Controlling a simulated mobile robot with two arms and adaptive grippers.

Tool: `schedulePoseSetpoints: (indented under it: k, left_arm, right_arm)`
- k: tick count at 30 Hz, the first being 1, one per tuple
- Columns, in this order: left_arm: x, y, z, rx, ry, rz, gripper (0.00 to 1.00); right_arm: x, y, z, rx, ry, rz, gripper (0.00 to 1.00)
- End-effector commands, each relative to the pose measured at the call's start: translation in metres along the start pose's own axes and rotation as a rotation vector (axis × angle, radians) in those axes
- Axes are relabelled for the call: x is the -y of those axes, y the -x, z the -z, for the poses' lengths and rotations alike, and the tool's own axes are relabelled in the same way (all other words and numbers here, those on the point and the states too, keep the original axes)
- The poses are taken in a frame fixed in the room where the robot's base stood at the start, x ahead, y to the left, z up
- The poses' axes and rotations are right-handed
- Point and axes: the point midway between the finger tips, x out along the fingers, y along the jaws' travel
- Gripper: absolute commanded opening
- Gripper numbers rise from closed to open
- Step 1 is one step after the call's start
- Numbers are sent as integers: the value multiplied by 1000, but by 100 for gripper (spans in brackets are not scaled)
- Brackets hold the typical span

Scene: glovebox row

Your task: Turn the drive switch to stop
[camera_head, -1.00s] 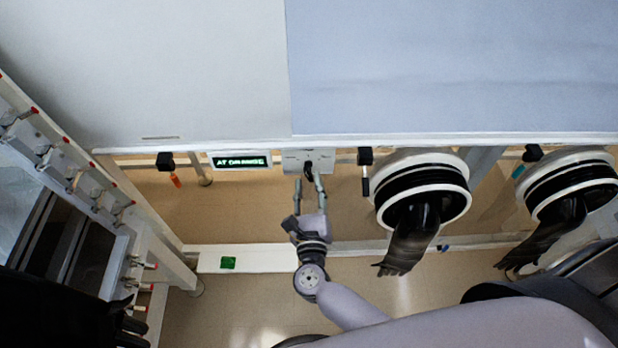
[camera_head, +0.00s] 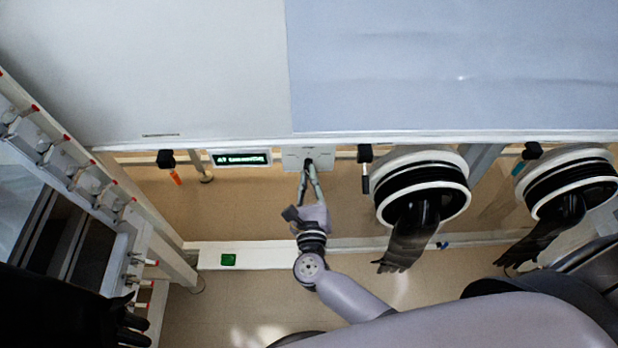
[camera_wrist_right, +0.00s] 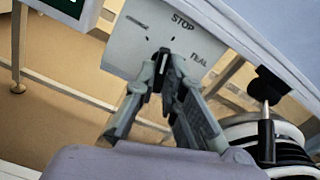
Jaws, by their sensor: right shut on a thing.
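The drive switch (camera_head: 309,161) is a small dark knob on a pale panel (camera_head: 292,155) under the front edge of the enclosure. My right gripper (camera_head: 309,172) reaches up from below, and its fingers are closed on the knob. In the right wrist view my right gripper (camera_wrist_right: 166,62) has its fingertips together at the knob and mostly hides it. The panel (camera_wrist_right: 135,40) there reads STOP at the top, with a partly legible label to the right. The knob's exact pointing direction is hidden. My left gripper is not in view.
A lit display (camera_head: 241,159) hangs left of the panel. A black clamp-like fitting (camera_head: 365,154) is just right of it, then a glove port (camera_head: 425,160) with a hanging black glove (camera_head: 408,240).

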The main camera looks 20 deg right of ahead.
Motion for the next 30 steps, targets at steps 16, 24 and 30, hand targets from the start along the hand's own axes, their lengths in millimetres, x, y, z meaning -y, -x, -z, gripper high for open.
schedulePoseSetpoints:
  k: [16,24,30]
  left_arm:
    - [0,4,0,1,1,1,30]
    - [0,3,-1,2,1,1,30]
    - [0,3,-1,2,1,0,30]
  right_arm:
    - [0,0,0,-1,195,1,0]
    - [0,0,0,0,205,0,0]
    - [0,0,0,0,205,0,23]
